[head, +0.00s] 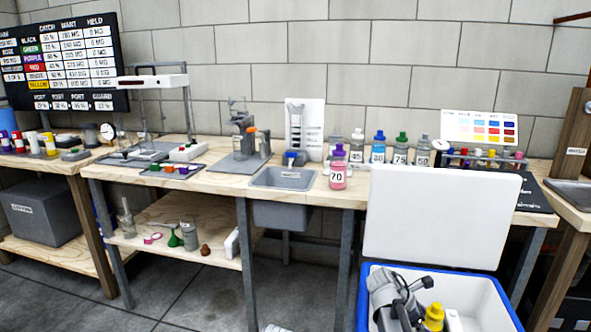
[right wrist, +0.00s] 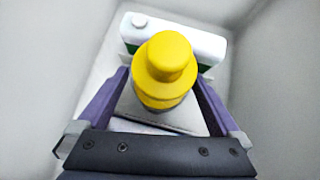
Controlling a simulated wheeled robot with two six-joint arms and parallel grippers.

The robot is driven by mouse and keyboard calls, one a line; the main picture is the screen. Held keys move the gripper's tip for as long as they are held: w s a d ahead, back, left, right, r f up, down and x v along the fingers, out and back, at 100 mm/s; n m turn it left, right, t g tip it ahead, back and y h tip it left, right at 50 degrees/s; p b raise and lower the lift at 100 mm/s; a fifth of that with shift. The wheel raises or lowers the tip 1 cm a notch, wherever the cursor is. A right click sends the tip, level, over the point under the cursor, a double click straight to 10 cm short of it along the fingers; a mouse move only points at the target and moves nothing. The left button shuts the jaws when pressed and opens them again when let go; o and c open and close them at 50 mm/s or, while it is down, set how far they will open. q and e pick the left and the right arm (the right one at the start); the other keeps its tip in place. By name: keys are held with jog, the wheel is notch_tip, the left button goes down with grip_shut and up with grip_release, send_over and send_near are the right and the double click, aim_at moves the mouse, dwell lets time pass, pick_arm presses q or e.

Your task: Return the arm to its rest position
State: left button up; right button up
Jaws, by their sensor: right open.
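My right gripper (right wrist: 165,84) is open, with its purple fingers on either side of a yellow-capped bottle (right wrist: 165,62) inside the white cooler box (right wrist: 55,60). I see no clear contact between the fingers and the bottle. In the head view, part of my right arm (head: 392,292) reaches down into the blue-rimmed cooler (head: 480,288), left of the yellow cap (head: 434,317). The fingertips are hidden there. My left arm and gripper are not in view.
A white container with a green band (right wrist: 190,42) lies behind the yellow cap. The raised cooler lid (head: 440,220) stands before the workbench. The bench holds a grey sink (head: 283,180), a pink bottle (head: 338,176) and several other bottles. Floor at left (head: 200,300) is clear.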

jog(key=p+v, duration=0.9)
jog(key=v, duration=0.4)
jog(key=b+x, duration=0.9)
jog(key=x, duration=0.4)
jog(key=shift+f+b, duration=0.3)
jog(key=shift+b, duration=0.1)
notch_tip(320, 180, up, 16)
jog(key=p, duration=1.6)
jog(key=shift+r, duration=0.1)
jog(key=shift+a, duration=0.1)
